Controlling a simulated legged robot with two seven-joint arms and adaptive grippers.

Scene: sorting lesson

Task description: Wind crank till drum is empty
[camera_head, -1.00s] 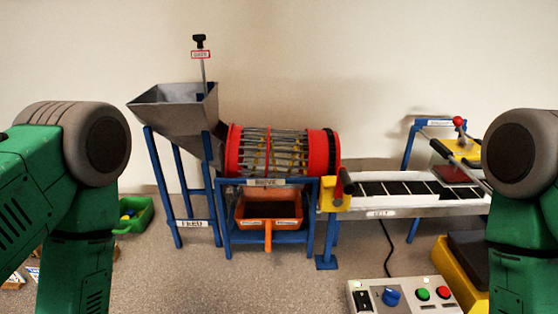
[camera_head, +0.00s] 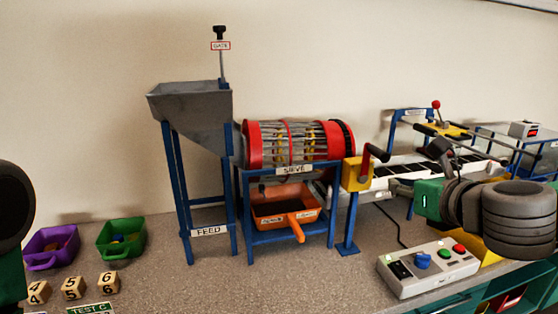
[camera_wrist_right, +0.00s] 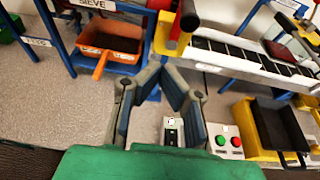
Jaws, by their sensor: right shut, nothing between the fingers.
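The sieve drum (camera_head: 257,143) has red rims and metal bars and lies in a blue frame. Yellow patches show between its bars; I cannot tell whether they are loose pieces. The crank (camera_head: 377,153), a red arm with a black grip on a yellow block (camera_head: 352,178), is at the drum's right end, grip upward. My right gripper (camera_head: 438,150) is right of the crank and apart from it, shut and empty. In the wrist view its fingers (camera_wrist_right: 158,76) lie below the crank's black grip (camera_wrist_right: 188,17). Only a joint of my left arm shows; its gripper is out of view.
An orange tray (camera_head: 262,218) sits under the drum. A grey feed hopper (camera_head: 190,105) stands left. The belt (camera_head: 401,168) runs right behind my right arm. A control box (camera_head: 405,285) is in front. Purple (camera_head: 32,250) and green (camera_head: 103,240) bins and number blocks are at left.

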